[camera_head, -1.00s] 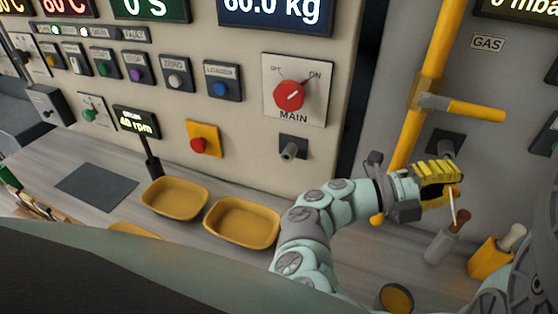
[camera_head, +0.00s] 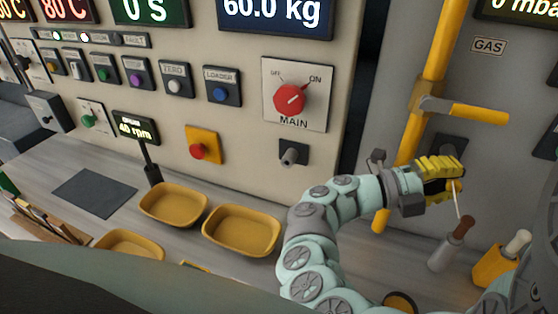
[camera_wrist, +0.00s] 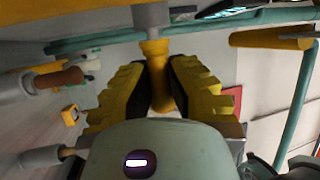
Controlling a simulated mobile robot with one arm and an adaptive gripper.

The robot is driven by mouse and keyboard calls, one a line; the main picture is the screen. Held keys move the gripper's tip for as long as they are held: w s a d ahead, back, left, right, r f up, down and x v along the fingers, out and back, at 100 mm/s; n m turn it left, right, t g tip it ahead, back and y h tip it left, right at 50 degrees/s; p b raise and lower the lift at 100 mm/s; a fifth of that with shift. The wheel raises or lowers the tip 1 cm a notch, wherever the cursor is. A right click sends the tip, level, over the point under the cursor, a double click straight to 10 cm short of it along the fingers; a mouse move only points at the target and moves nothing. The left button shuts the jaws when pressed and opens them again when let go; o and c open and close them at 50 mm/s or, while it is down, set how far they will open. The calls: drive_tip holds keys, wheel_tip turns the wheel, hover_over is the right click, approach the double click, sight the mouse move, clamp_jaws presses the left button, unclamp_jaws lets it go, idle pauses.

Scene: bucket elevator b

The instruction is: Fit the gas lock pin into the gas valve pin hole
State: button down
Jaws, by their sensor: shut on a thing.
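My gripper (camera_head: 446,178) is at the right in the head view, in front of the grey gas panel. Its yellow ribbed fingers are shut on a yellow piece with a wider end, which I take for the gas lock pin (camera_wrist: 158,75). In the wrist view it stands between the fingertips, lined up with a grey cylindrical part above; I cannot tell whether they touch. A thin pale strand or rod (camera_head: 458,203) hangs below the gripper. The gas valve (camera_head: 428,103), with a yellow lever, is on the yellow pipe above my gripper. The pin hole is not clearly visible.
Below my gripper stand a grey holder (camera_head: 444,254) with a brown handle and a yellow holder (camera_head: 487,268) with a white handle. The vertical yellow pipe (camera_head: 437,45) is close behind my arm.

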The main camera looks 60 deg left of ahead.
drive_tip(key=shift+w+a, duration=0.2)
drive_tip(key=shift+w, duration=0.1)
drive_tip(key=c, duration=1)
unclamp_jaws()
drive_tip(key=v, duration=0.7)
drive_tip(key=shift+s, duration=0.15)
drive_tip(key=shift+a, duration=0.15)
drive_tip(key=shift+s, duration=0.1)
